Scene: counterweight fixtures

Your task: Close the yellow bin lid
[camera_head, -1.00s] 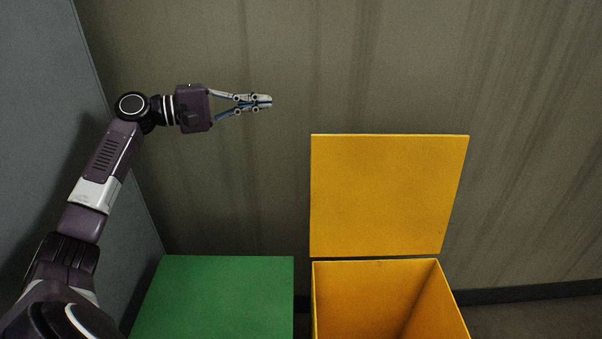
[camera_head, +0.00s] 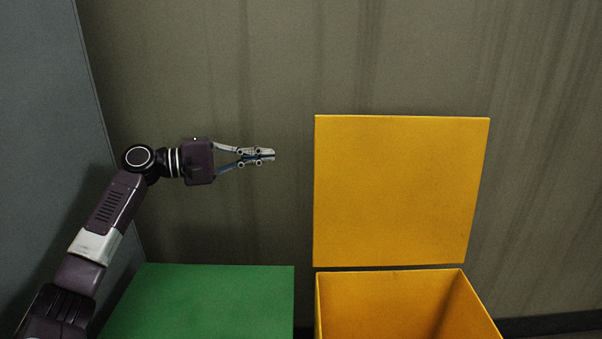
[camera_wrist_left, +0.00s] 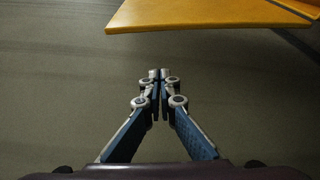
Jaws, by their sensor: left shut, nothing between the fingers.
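The yellow bin (camera_head: 345,305) stands at the lower right of the head view, with its inside showing. Its yellow lid (camera_head: 400,190) is open and stands up behind the bin's opening. My left gripper (camera_head: 272,154) is shut and empty. It is left of the lid, apart from it, and points right. In the left wrist view the gripper (camera_wrist_left: 160,75) shows shut, with a yellow panel, likely the lid (camera_wrist_left: 200,14), beyond it at the top. My right gripper is not in view.
A green bin with a flat closed top (camera_head: 205,300) stands left of the yellow bin, with a narrow gap between them. A brown-grey wall (camera_head: 240,60) is behind, and a blue-grey wall (camera_head: 40,100) is at the left. The space between gripper and lid is clear.

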